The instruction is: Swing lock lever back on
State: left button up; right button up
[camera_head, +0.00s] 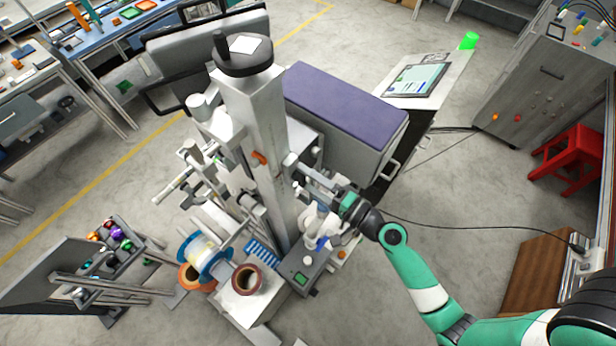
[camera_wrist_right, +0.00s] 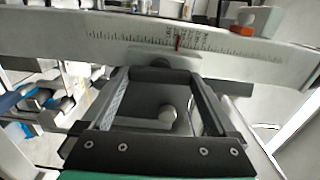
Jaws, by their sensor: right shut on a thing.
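A tall pale machine column (camera_head: 262,140) stands in the middle of the head view, with a dark handwheel (camera_head: 240,58) on top. My right gripper (camera_head: 303,178) reaches in from the lower right and meets the column's right side. My left gripper is not in view.
An orange tab (camera_head: 260,157) sits on the column, also in the wrist view (camera_wrist_right: 241,30). Close by are a control box (camera_head: 302,280), a blue-rimmed reel (camera_head: 205,258) and a brown ring (camera_head: 247,279). A purple-topped cabinet (camera_head: 345,105) stands behind.

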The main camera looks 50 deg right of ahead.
jog(key=shift+m, duration=0.4)
jog(key=o, duration=1)
jog(key=shift+s, duration=0.15)
jog(key=s+b, duration=0.3)
jog(key=s, duration=0.8)
jog(key=shift+s+d, duration=0.2)
jog(key=shift+d, duration=0.05)
